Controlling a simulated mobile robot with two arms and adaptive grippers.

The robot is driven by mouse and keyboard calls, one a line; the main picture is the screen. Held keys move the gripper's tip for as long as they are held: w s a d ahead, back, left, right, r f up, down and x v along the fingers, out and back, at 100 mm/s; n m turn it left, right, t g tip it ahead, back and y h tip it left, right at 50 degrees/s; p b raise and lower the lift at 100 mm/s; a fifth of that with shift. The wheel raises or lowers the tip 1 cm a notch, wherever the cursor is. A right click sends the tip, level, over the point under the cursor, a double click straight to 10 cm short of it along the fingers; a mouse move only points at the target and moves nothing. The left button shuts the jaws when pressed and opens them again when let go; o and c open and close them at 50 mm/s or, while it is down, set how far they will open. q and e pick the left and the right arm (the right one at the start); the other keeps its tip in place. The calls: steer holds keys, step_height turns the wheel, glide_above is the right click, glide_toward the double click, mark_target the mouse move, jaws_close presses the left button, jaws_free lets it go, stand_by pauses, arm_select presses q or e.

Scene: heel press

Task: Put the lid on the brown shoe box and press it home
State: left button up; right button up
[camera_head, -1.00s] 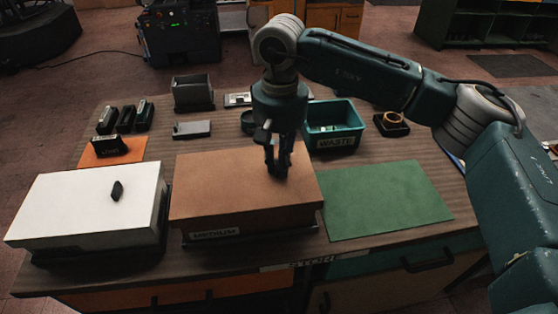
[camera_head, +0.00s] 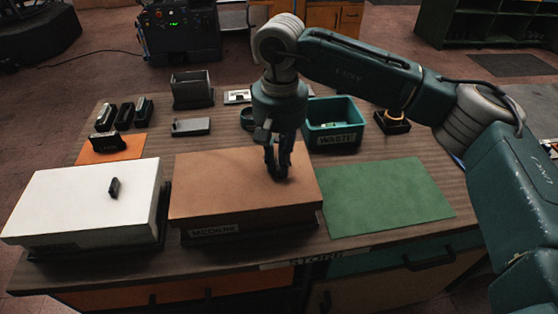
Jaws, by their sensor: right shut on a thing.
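The brown shoe box (camera_head: 205,234) stands at the front middle of the table, in a dark tray, with a label on its front. Its brown lid (camera_head: 220,180) lies over the top and looks about level. I cannot make out a seam between lid and box, so I cannot tell how far down the lid sits. My right gripper (camera_head: 278,176) points straight down at the right half of the lid. Its fingers are shut on the lid, at a small grip part that they hide. My left gripper is not in view.
A white box (camera_head: 85,203) with a small black knob stands close on the left. A bare green mat (camera_head: 388,198) lies on the right. Behind are a teal waste bin (camera_head: 335,138), a grey holder (camera_head: 191,92), several black items and an orange mat (camera_head: 98,157).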

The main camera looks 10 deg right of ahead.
steer(key=shift+s+f+b, duration=0.15)
steer(key=shift+f+b, duration=0.1)
steer(key=shift+b, duration=0.05)
stand_by(1.0)
steer(key=o, duration=1)
steer(key=shift+c, duration=0.2)
steer(key=o, duration=0.5)
steer(key=shift+o, duration=0.2)
steer(key=shift+r, duration=0.2)
steer(key=shift+r+p, duration=1.8)
steer(key=shift+r, duration=1.7)
steer(key=shift+f, duration=0.1)
